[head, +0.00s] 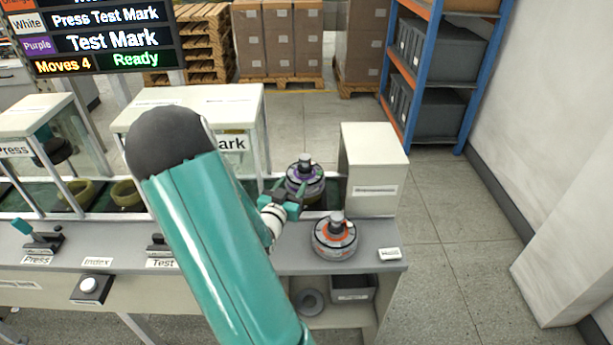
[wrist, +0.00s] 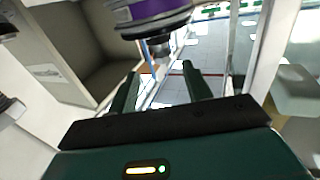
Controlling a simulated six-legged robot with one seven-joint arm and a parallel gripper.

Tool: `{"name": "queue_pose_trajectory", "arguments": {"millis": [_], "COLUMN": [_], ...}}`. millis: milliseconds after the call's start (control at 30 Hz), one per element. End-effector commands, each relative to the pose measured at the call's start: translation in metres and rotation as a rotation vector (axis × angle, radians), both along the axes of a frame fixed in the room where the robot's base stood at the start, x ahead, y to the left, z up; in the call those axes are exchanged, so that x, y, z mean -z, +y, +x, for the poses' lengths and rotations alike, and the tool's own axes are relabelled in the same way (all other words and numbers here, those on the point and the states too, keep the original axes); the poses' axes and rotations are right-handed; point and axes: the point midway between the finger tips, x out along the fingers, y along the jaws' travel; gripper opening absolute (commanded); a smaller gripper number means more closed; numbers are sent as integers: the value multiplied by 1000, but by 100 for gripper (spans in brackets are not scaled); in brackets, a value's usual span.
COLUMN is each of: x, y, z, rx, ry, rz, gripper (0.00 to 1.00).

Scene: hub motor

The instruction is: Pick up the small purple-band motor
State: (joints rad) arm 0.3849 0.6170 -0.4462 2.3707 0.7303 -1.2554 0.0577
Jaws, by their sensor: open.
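The small purple-band motor (head: 305,181) sits upright at the right end of the conveyor line, with a dark shaft on top. It appears to rest on an olive ring-shaped holder that is mostly hidden. My gripper (head: 289,196) is at its near left side, close to it. In the wrist view, the purple band (wrist: 158,10) shows at the top edge, beyond the two green fingertips of my gripper (wrist: 161,84). The fingers are apart with nothing between them. The motor is cut off at the top there.
An orange-band motor (head: 335,238) stands on the grey bench near the Hold label (head: 390,254). A beige box (head: 372,168) stands close right of the purple-band motor. A glass-sided cabinet (head: 190,105) is at left. The sign (head: 107,38) reads "Moves 4 Ready" and "Purple Test Mark".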

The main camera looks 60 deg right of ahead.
Motion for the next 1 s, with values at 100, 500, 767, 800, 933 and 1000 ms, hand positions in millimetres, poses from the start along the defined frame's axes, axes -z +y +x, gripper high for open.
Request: {"name": "queue_pose_trajectory", "arguments": {"millis": [100, 500, 767, 800, 933, 1000], "x": [0, 0, 0, 0, 0, 0], "y": [-25, -72, -110, -112, -114, -113], "z": [1, 5, 8, 8, 9, 9], "rx": [3, 2, 0, 0, -1, -1], "ry": [1, 1, 1, 1, 1, 1], "rz": [-1, 0, 1, 1, 1, 1], "gripper": [49, 49, 49, 49, 49, 49]}}
